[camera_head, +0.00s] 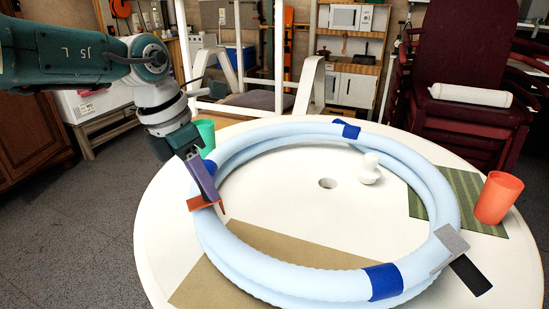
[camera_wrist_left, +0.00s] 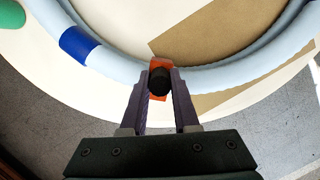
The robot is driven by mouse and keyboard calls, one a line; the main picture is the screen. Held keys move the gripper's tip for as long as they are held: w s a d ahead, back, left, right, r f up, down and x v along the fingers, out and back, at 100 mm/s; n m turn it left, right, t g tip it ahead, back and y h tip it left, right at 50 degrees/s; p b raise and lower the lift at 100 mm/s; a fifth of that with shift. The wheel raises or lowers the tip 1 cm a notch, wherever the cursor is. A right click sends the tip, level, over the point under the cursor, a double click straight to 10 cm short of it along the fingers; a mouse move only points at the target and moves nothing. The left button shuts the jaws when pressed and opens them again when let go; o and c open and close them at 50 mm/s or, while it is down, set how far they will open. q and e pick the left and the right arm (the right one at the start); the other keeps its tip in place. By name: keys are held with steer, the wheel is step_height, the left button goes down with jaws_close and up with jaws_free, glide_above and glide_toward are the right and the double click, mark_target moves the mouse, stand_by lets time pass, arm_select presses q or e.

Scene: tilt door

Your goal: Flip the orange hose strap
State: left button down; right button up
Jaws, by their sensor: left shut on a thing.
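The orange hose strap (camera_head: 205,203) lies across the left side of a coiled pale blue hose (camera_head: 310,284) on a round white table. In the left wrist view the orange strap (camera_wrist_left: 160,62) shows at the fingertips, over the hose. My left gripper (camera_head: 207,190) comes down onto the strap from the upper left, with its purple fingers at the hose. In the left wrist view the fingers (camera_wrist_left: 159,82) stand on either side of a dark round piece, shut on the strap. The part of the strap between and under the fingers is hidden. My right gripper is not in view.
A grey strap (camera_head: 451,238) with a black flap sits on the hose's right side. Blue bands (camera_head: 384,281) wrap the hose. An orange cup (camera_head: 498,198) stands at right, a green cup (camera_head: 206,132) behind my left gripper. A white knobbed object (camera_head: 370,170) stands inside the coil.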

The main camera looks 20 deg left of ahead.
arm_select(q)
steer(key=shift+w+d+f+g+y+b, duration=0.15)
steer(key=shift+f+g+y+b, duration=0.35)
steer(key=shift+b, duration=0.8)
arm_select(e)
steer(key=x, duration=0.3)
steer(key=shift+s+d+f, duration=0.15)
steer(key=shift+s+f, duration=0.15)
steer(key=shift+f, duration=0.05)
arm_select(q)
steer(key=shift+f, duration=0.1)
steer(key=c, duration=0.8)
jaws_free()
steer(key=shift+o, duration=0.7)
steer(key=shift+r, duration=0.25)
steer(key=r+p, duration=0.1)
steer(key=r, duration=0.2)
steer(key=r+p, duration=0.1)
steer(key=r, duration=0.2)
steer(key=r+p, duration=0.1)
steer(key=r, duration=0.1)
steer(key=shift+s+a+r+p, duration=0.25)
steer(key=shift+s+r+p, duration=0.05)
steer(key=shift+r+p, duration=0.1)
steer(key=shift+s+r, duration=0.1)
steer(key=shift+r, duration=0.45)
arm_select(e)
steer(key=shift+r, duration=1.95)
